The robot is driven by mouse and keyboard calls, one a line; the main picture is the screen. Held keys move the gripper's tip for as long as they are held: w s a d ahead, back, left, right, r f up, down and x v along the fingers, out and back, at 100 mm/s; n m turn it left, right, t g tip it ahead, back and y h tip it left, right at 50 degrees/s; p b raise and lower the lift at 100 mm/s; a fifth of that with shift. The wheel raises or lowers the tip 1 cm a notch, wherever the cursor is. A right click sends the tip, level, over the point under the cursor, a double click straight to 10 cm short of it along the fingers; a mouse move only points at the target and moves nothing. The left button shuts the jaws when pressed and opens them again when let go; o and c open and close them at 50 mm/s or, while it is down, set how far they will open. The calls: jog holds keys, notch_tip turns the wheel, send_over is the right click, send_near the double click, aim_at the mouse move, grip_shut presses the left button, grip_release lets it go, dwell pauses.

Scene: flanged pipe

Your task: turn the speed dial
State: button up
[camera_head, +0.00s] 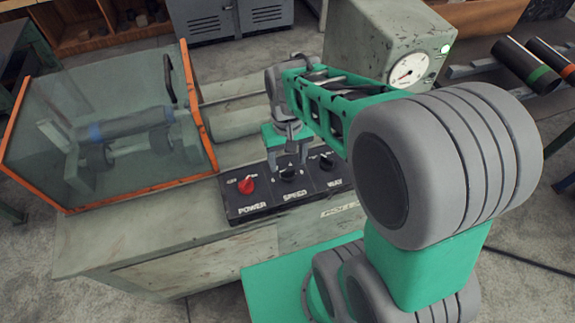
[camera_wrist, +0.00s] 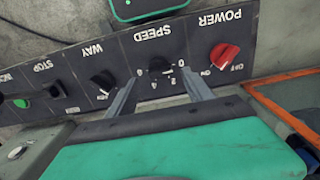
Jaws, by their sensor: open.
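The speed dial (camera_head: 288,173) is a black knob above the word SPEED on a dark control panel (camera_head: 262,205). In the wrist view the speed dial (camera_wrist: 159,66) shows between the tips of my gripper (camera_wrist: 158,85). The numbered marks around it are partly covered. My gripper (camera_head: 290,160) points down over the panel with its fingers apart, one on each side of the dial. I cannot tell whether either finger touches the dial.
The red POWER knob (camera_head: 246,185) is left of the dial, and the black WAY knob (camera_head: 326,162) is right of it. A green button (camera_wrist: 22,103) is beside STOP. An orange-framed clear guard (camera_head: 205,130) stands left of the panel. A grey box with a gauge (camera_head: 408,70) stands behind.

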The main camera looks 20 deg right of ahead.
aim_at(288, 170)
notch_tip(288, 170, down, 4)
jog(key=shift+r, duration=0.25)
jog(key=shift+c, duration=0.2)
grip_shut()
